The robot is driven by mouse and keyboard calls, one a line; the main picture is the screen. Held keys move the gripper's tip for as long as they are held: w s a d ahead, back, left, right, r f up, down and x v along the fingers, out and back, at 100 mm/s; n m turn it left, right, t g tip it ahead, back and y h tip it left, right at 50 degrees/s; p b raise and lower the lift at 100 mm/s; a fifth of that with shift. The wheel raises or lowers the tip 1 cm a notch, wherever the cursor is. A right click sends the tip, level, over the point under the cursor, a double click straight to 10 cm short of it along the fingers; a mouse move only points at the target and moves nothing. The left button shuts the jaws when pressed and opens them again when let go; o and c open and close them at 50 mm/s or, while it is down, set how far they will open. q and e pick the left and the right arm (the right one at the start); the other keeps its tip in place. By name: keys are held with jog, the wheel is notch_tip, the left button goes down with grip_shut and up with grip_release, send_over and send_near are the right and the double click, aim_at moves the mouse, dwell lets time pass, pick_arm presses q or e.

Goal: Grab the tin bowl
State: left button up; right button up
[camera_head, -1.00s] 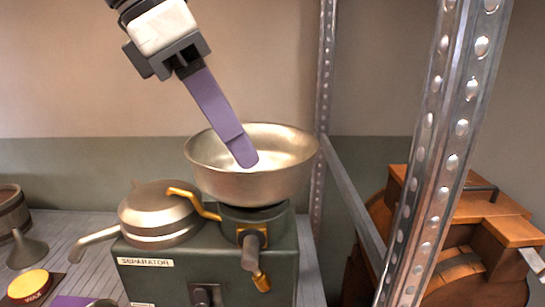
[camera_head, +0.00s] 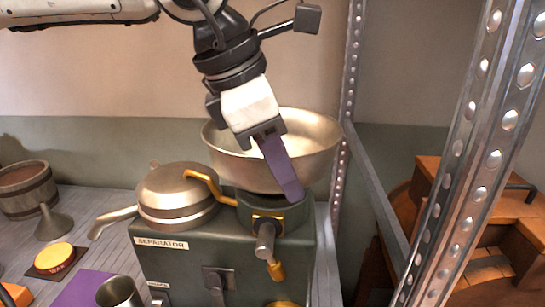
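The tin bowl (camera_head: 232,172) is a wide, shiny metal bowl sitting upright on top of the green separator (camera_head: 185,262) in the head view. My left gripper (camera_head: 290,188) comes down from above, with a purple finger crossing the bowl's near rim. That finger lies in front of the bowl's outer wall, its tip near the bowl's underside. The other finger is hidden, so I cannot tell whether the gripper is open or shut, or whether it grips the rim. My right gripper is not in view.
Metal shelf posts (camera_head: 462,150) rise to the right, before a brown wooden object (camera_head: 517,215). A wooden bucket (camera_head: 28,192), funnel (camera_head: 52,224), wax tin (camera_head: 54,258) and metal cup (camera_head: 118,294) are left.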

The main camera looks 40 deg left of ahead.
pick_arm(q)
grip_shut()
jog(key=shift+s, duration=0.1)
dwell(0.4)
